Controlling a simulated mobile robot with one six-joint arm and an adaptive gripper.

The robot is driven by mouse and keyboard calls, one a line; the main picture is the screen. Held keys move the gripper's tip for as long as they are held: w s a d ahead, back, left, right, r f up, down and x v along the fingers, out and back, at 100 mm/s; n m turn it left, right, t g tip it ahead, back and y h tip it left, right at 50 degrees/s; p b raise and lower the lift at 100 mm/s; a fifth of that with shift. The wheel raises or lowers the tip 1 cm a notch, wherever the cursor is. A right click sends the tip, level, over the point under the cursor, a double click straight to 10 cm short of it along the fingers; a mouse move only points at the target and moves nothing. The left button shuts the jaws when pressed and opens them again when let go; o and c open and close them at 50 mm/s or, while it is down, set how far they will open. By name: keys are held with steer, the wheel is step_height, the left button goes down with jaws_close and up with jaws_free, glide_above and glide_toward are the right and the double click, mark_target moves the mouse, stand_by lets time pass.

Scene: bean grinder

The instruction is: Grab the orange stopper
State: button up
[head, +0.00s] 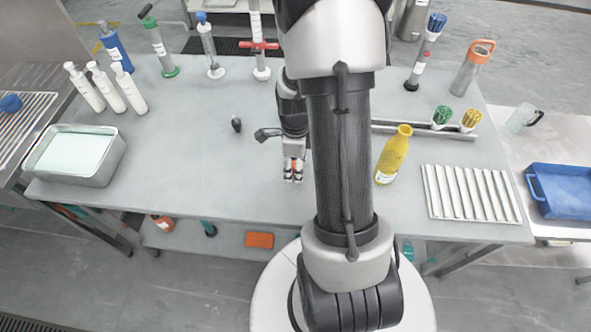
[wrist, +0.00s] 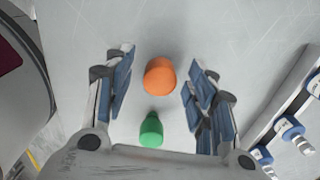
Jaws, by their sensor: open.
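The orange stopper (wrist: 160,76) is on the grey table in the wrist view, between the two blue-padded fingers of my gripper (wrist: 161,82). The fingers are apart, with a clear gap on each side of the stopper. A green stopper (wrist: 151,131) stands just below it in the picture, closer to my palm. In the head view my gripper (head: 293,173) points down over the middle front of the table. A small orange patch shows at the fingers there; the green stopper is hidden.
A yellow bottle (head: 394,155) stands right of my arm, beside a ribbed white tray (head: 471,193). A small dark object (head: 236,125) lies left of my gripper. A metal tub (head: 112,158) and white bottles (head: 131,90) are at the left. The front-left tabletop is clear.

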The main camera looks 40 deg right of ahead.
steer(key=shift+r, duration=0.1)
steer(key=c, duration=1)
